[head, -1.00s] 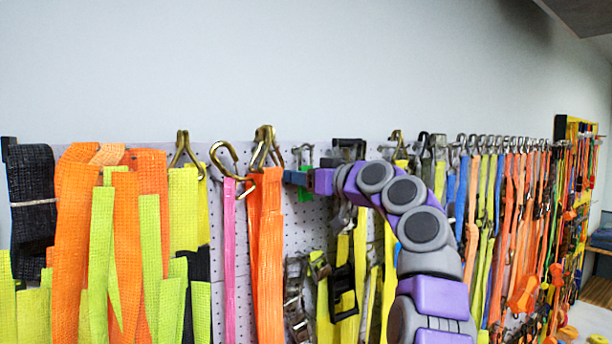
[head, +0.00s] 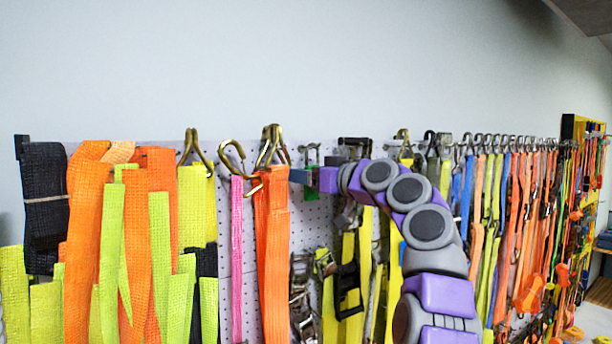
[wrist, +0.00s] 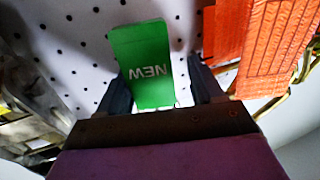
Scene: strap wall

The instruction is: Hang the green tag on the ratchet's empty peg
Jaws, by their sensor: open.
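The green tag (wrist: 145,65), printed "NEW", appears upside down in the wrist view between the two dark fingers of my gripper (wrist: 158,74). The fingers are open, with one on each side of the tag. In the head view my gripper (head: 297,176) points left at the pegboard, just right of an orange strap. A small part of the green tag (head: 310,191) shows just below it, and metal peg ends show just above. A metal ratchet (head: 303,305) hangs lower on the board. I cannot tell which peg is the ratchet's empty one, or whether the tag hangs on a peg.
Orange straps with a brass hook (head: 271,148) hang close left of my gripper, and they also show in the wrist view (wrist: 280,45). A pink strap (head: 237,260) hangs further left. Yellow straps (head: 361,250) and many others crowd the right. Perforated board (head: 315,225) shows bare below my gripper.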

